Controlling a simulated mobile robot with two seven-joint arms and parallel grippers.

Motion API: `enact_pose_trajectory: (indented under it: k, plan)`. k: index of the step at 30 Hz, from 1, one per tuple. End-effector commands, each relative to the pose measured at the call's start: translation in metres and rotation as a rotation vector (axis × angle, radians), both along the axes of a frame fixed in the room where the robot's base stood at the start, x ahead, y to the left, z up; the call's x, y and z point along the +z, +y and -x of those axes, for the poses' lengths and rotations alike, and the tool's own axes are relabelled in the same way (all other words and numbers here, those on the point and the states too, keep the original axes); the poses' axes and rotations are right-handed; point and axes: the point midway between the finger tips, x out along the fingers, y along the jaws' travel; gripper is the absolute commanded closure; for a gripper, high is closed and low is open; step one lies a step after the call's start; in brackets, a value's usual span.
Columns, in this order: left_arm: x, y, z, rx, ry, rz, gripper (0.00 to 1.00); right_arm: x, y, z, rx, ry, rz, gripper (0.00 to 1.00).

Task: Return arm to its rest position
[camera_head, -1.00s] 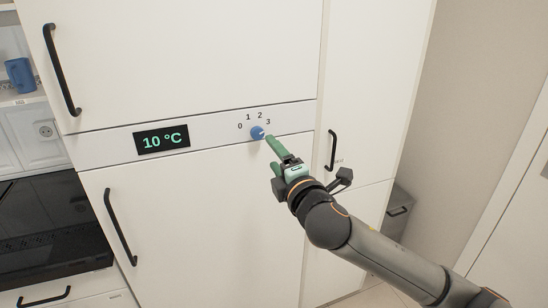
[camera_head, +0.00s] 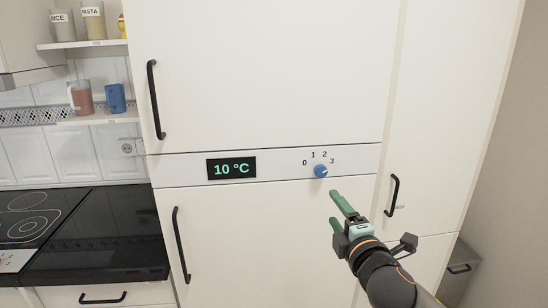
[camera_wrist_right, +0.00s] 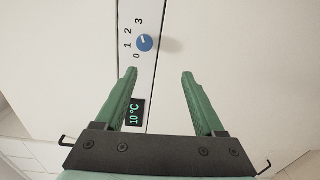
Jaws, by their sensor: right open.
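My right gripper (camera_head: 335,208) is in front of the white fridge front, below and a little right of the blue knob (camera_head: 320,171). It is apart from the knob. In the right wrist view the two green fingers of the right gripper (camera_wrist_right: 160,75) are spread wide with nothing between them, and the blue knob (camera_wrist_right: 145,43) shows beyond the tips. The knob sits among the marks 0, 1, 2 and 3. The display (camera_head: 231,168) left of it reads 10 °C. My left gripper is in neither view.
Black handles (camera_head: 155,100) stand out from the fridge doors, and another handle (camera_head: 392,195) is just right of my right gripper. A black cooktop (camera_head: 95,240) lies at the left. Shelves above it hold a blue mug (camera_head: 116,98) and jars. A grey bin (camera_head: 460,268) stands at the lower right.

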Motion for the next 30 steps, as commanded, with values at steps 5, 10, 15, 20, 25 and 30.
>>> enact_pose_trajectory:
  k: [5, 10, 15, 20, 25, 30]
  plan:
    - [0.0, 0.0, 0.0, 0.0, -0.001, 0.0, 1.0, -0.095, 0.018, 0.023, 0.036, 0.193, -0.268, 0.29]
    - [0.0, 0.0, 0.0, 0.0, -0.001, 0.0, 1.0, -0.185, 0.03, 0.066, 0.01, 0.383, -0.58, 0.29]
    - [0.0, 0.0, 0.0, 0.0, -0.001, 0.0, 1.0, -0.267, 0.033, 0.125, -0.092, 0.552, -0.89, 0.29]
    - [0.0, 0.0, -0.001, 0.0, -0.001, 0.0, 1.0, -0.333, 0.028, 0.193, -0.25, 0.676, -1.164, 0.29]
    - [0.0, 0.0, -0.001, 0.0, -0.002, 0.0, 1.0, -0.379, 0.019, 0.26, -0.423, 0.744, -1.373, 0.29]
    - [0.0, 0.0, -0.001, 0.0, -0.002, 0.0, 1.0, -0.397, 0.012, 0.294, -0.519, 0.761, -1.469, 0.29]
